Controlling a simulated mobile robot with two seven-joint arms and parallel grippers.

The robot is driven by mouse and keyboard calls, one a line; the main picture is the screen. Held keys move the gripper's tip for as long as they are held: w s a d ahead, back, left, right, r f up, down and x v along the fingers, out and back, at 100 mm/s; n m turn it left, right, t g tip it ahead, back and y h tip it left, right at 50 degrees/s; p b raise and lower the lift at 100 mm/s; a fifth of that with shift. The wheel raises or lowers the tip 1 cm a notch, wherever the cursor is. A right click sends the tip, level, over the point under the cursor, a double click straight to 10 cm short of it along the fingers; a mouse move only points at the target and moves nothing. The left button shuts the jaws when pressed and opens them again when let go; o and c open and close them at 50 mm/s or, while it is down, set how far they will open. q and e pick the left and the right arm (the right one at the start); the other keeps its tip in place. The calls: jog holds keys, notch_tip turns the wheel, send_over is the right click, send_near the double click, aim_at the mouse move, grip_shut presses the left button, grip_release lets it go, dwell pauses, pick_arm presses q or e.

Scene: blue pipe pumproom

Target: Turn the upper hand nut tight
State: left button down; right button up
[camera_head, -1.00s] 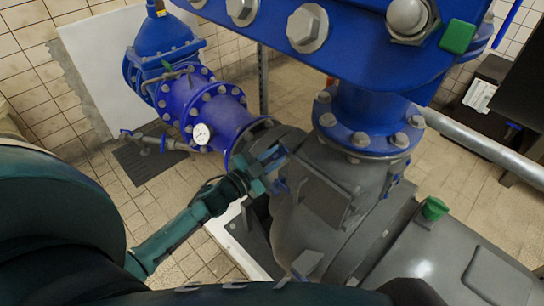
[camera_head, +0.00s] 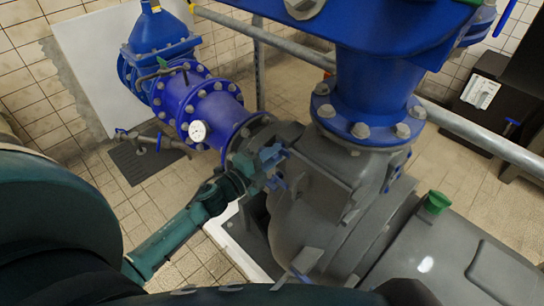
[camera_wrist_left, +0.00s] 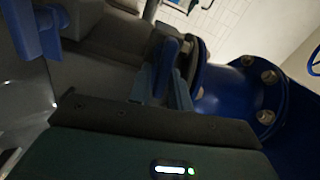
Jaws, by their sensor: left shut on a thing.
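The upper hand nut (camera_wrist_left: 168,62) is a blue winged piece on the side of the grey pump housing (camera_head: 310,190). My left gripper (camera_head: 272,160) reaches in from the left and is shut on it. In the left wrist view the nut's blue wing stands between the two fingers (camera_wrist_left: 163,85); in the head view the fingers largely hide it. My right gripper is not in view.
A blue flanged pipe with a white gauge (camera_head: 198,131) lies behind and left of the gripper. A large blue vertical pipe (camera_head: 372,85) rises from the housing. A green cap (camera_head: 437,202) stands at right. Tiled floor (camera_head: 135,215) is open at left.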

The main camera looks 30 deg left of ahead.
pick_arm(q)
jog(key=shift+f+m, duration=0.1)
jog(key=shift+m, duration=0.5)
jog(key=c, duration=1.5)
grip_release()
jog(key=b+v, duration=0.1)
jog(key=v, duration=1.2)
jog(key=shift+s, duration=0.1)
